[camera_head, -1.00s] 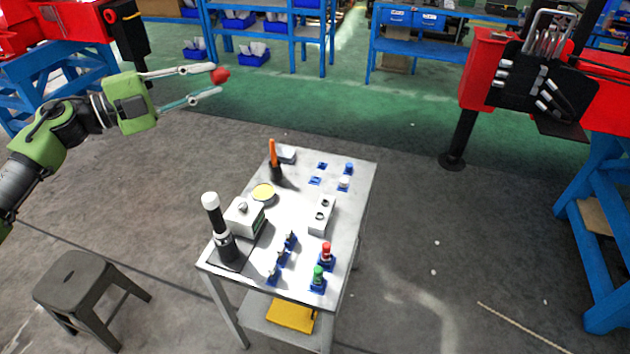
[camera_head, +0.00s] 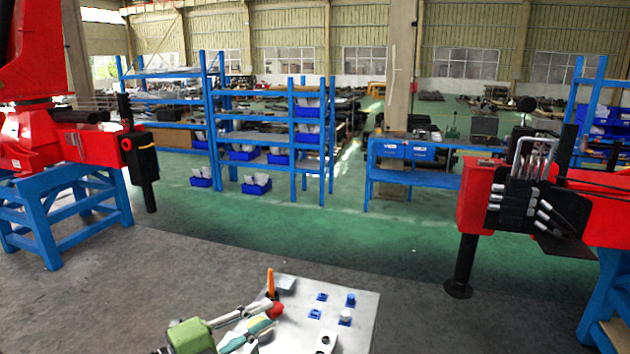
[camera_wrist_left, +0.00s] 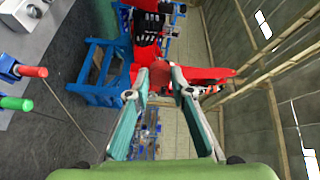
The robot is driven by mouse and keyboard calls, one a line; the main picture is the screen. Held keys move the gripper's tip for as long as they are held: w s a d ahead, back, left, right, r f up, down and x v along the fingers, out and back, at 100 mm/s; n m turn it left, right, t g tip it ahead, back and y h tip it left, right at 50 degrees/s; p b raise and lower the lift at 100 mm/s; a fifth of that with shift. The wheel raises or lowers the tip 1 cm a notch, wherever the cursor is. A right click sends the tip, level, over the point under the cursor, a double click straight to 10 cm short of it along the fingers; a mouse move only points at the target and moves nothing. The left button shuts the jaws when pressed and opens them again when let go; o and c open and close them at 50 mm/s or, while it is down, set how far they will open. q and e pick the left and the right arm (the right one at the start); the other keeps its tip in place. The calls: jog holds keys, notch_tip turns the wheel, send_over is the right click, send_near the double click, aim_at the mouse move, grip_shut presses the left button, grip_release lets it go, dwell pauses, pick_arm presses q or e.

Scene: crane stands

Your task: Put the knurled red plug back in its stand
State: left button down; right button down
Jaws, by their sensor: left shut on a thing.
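My left gripper (camera_head: 262,322) is shut on a red plug (camera_head: 276,309), which sits at its fingertips over the left part of the table. In the left wrist view the red plug (camera_wrist_left: 160,76) shows between the two fingertips (camera_wrist_left: 161,84), against a red background. In the head view, two small blue stands (camera_head: 321,297) (camera_head: 315,314) on the table look empty. The wrist view also shows another red plug (camera_wrist_left: 31,71) and a green plug (camera_wrist_left: 16,103) at the left edge, the red one in a blue stand (camera_wrist_left: 8,68). I cannot make out knurling. My right gripper is not in view.
The grey table (camera_head: 362,335) is cut off at the bottom of the head view. A blue plug (camera_head: 350,299) and a white plug (camera_head: 345,315) stand in blue stands. An orange handle (camera_head: 270,283) rises near the gripper. Open floor lies behind the table.

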pick_arm(q)
jog(key=s+d+f+n+t+y+b, duration=0.3)
jog(key=s+f+y+b, duration=0.1)
jog(key=s+f, duration=0.8)
jog(key=s+a+r+n+t+y+b, duration=0.1)
jog(key=s+a+n+t+y+b, duration=0.2)
jog(key=s+a+n+y, duration=0.4)
jog(key=s+a+y, duration=0.2)
jog(key=s+a, duration=0.2)
jog(key=shift+s+y+b, duration=0.3)
jog(key=shift+y, duration=0.1)
